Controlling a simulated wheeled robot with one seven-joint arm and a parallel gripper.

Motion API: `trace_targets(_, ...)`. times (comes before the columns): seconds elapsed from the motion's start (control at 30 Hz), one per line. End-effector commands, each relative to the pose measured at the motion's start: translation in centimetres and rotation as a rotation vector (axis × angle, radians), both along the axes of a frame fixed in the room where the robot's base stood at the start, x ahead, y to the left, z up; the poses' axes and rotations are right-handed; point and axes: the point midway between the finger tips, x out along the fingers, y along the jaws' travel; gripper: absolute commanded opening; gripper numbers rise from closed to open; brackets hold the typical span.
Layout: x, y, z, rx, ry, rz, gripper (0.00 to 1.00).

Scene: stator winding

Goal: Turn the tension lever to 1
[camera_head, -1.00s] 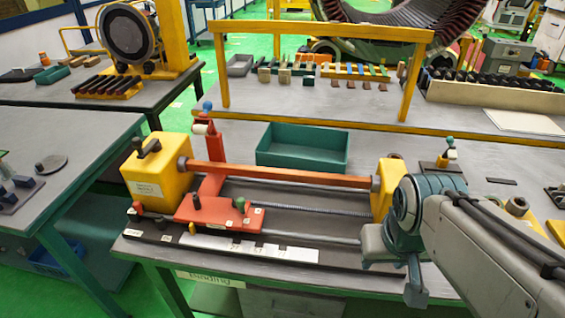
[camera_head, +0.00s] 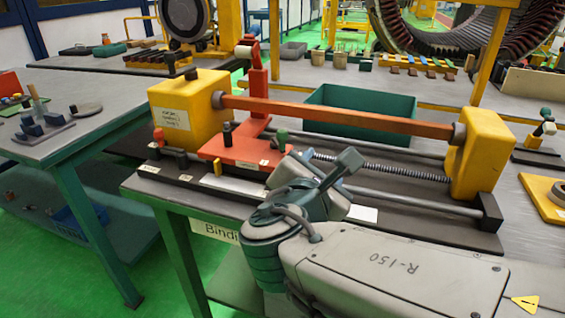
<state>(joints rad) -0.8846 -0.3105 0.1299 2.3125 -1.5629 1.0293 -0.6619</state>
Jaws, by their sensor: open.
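The winding bench carries a red carriage (camera_head: 232,152) with small white labels too small to read. On it stand a black knob (camera_head: 227,132) and a green-topped knob (camera_head: 282,138). A small red-topped lever (camera_head: 158,137) stands left of the carriage. I cannot tell which of these is the tension lever or its setting. My gripper (camera_head: 345,170) is in front of the carriage's right side, tilted up to the right, right of the green-topped knob. It is open, with nothing seen in it; its wrist hides part of the bench front.
An orange bar (camera_head: 340,124) spans between a yellow left block (camera_head: 190,108) and a yellow right block (camera_head: 482,153). A red post (camera_head: 257,85) with a white roller rises behind the carriage. A green tray (camera_head: 360,110) is behind. A threaded rod (camera_head: 385,168) crosses the bench.

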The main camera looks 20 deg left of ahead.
Motion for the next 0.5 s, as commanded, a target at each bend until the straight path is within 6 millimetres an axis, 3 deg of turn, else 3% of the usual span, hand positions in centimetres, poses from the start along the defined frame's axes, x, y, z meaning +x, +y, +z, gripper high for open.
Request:
trace_targets(0.03,-0.6,2.1,-1.1,-0.053,-0.046,0.069,0.43)
trace_targets(0.1,-1.4,4.1,-0.7,-0.114,-0.103,0.138,0.43)
trace_targets(0.2,-2.3,6.1,-0.4,-0.173,-0.162,0.203,0.43)
trace_targets(0.37,-2.4,7.3,0.1,-0.206,-0.199,0.239,0.43)
trace_targets(0.5,-0.6,7.6,0.1,-0.207,-0.198,0.238,0.43)
